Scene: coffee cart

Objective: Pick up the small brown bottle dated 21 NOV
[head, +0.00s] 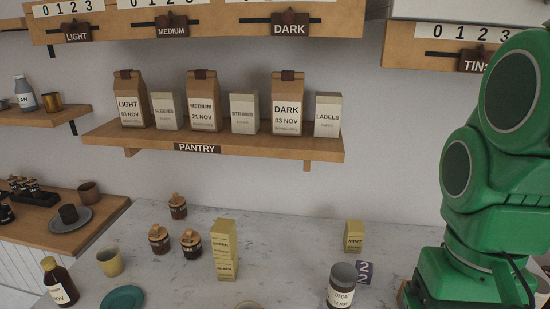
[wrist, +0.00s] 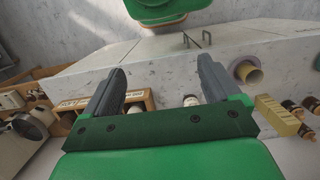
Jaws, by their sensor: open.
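A small brown bottle (head: 60,283) with a tan cap stands at the lower left of the head view. Its white label shows "NOV"; I cannot read the day number clearly. My gripper (wrist: 160,82) shows in the wrist view with its two dark fingers wide apart and nothing held between them. A pale round top (wrist: 190,100) shows beyond the fingers, partly hidden by my gripper; I cannot tell whether it is the bottle. My gripper is out of the head view, where my green arm fills the right side.
Near the bottle are a yellow cup (head: 109,262) and a teal plate (head: 122,299). Several lidded jars (head: 159,239) and stacked yellow boxes (head: 224,249) stand mid-counter. A decaf jar (head: 341,286) stands at the right. The pantry shelf (head: 225,147) overhangs behind.

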